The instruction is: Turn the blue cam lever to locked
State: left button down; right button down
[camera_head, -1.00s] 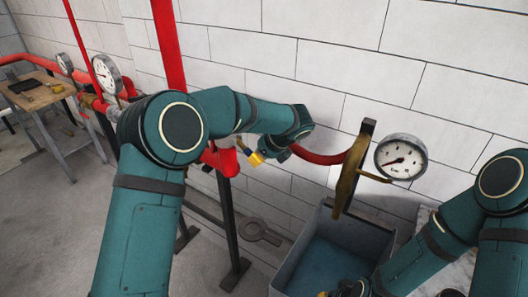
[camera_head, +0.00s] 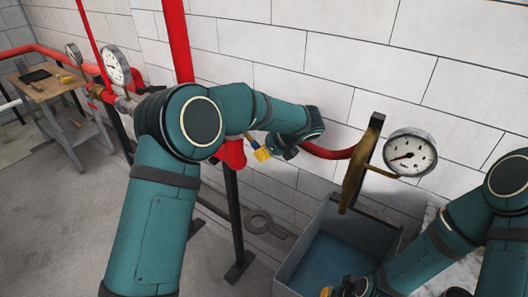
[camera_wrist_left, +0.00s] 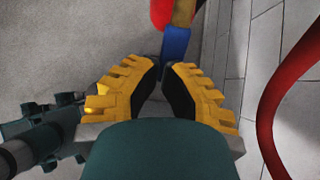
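The blue cam lever (camera_wrist_left: 176,42) shows at the top of the left wrist view, just beyond my fingertips, with a red part above it. My left gripper (camera_wrist_left: 161,66) has yellow ridged fingers with dark pads, tilted toward each other with a gap between the tips. Nothing is between them. In the head view the left gripper (camera_head: 262,154) is small and partly hidden behind my arm, beside the red pipework. My right gripper (camera_head: 337,291) shows only partly at the bottom edge, over the grey bin.
A grey open bin (camera_head: 385,222) stands against the white block wall. A curved red pipe (camera_head: 326,153) runs close to my left gripper. A wooden table (camera_head: 50,88) is at far left.

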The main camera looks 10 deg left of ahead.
pick_arm(q)
jog(key=shift+w+a+f+t+y+b, duration=0.1)
jog(key=shift+a+f+t+y+b, duration=0.1)
jog(key=shift+f+y+b, duration=0.2)
jog(key=shift+a+f+t+y+b, duration=0.1)
jog(key=shift+f+t+y+b, duration=0.15)
jog(key=shift+f+y, duration=0.2)
jog(key=shift+w+a+f+t+y+b, duration=0.15)
jog(key=shift+a+f+t+y+b, duration=0.1)
jog(key=shift+f+y+b, duration=0.25)
jog(key=shift+w+a+f+t+y+b, duration=0.1)
jog(key=shift+a+f+t+y+b, duration=0.15)
jog(key=shift+y, duration=0.4)
jog(key=shift+w+a+f+t+y+b, duration=0.2)
jog(key=shift+a+y+b, duration=0.15)
jog(key=shift+y, duration=0.2)
jog(key=shift+w+a+f+t+y+b, duration=0.15)
jog(key=shift+a+y+b, duration=0.2)
jog(key=shift+y, duration=0.25)
jog(key=shift+w+a+f+t+y+b, duration=0.1)
jog(key=shift+a+t+y+b, duration=0.2)
jog(key=shift+y, duration=0.25)
jog(key=shift+a, duration=0.1)
